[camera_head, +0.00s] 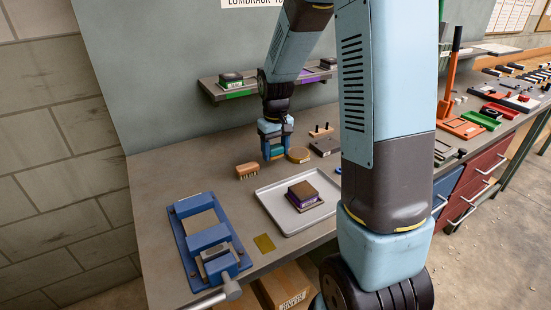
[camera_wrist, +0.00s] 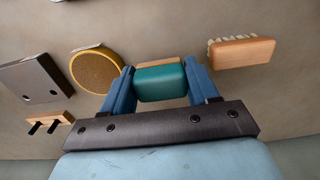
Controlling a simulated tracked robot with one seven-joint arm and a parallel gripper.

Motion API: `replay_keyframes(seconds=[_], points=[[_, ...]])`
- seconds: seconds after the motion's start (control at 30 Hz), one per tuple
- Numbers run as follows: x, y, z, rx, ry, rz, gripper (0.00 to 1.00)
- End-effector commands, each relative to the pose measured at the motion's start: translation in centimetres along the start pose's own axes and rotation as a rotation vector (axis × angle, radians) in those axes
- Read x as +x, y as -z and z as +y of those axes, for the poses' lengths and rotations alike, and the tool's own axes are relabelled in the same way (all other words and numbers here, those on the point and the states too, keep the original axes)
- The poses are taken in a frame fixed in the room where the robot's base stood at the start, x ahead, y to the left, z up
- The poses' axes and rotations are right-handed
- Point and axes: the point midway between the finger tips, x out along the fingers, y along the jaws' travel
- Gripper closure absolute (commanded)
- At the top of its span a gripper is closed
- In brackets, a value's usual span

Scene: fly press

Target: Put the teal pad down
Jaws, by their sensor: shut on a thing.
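The teal pad (camera_wrist: 161,83) is a rounded block with a tan layer along its far side, seen between the two blue fingers in the wrist view. My gripper (camera_wrist: 160,80) is shut on it. In the head view my gripper (camera_head: 275,152) points down over the grey bench, with the teal pad (camera_head: 277,153) low between its fingertips. I cannot tell whether the pad touches the bench top. A round tan-yellow disc (camera_head: 299,154) lies just right of the gripper, and a wooden brush (camera_head: 247,170) lies to its left.
A metal tray (camera_head: 273,213) holding a purple-and-brown block (camera_head: 304,195) lies in front of the gripper. A blue vise (camera_head: 208,240) stands at the front left. A dark plate (camera_head: 325,146) lies to the right. A wall shelf (camera_head: 212,88) hangs behind the arm.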

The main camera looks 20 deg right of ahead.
Motion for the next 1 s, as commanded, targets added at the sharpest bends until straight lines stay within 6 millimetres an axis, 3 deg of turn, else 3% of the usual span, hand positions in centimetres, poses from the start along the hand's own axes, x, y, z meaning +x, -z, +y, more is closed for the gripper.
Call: replay_keyframes(seconds=[0.3, 1.0], points=[[3.4, 0.2, 0.0, 0.0, 0.0, -0.002, 0.74], [4.8, 0.1, 0.1, 0.002, 0.001, -0.006, 0.74]])
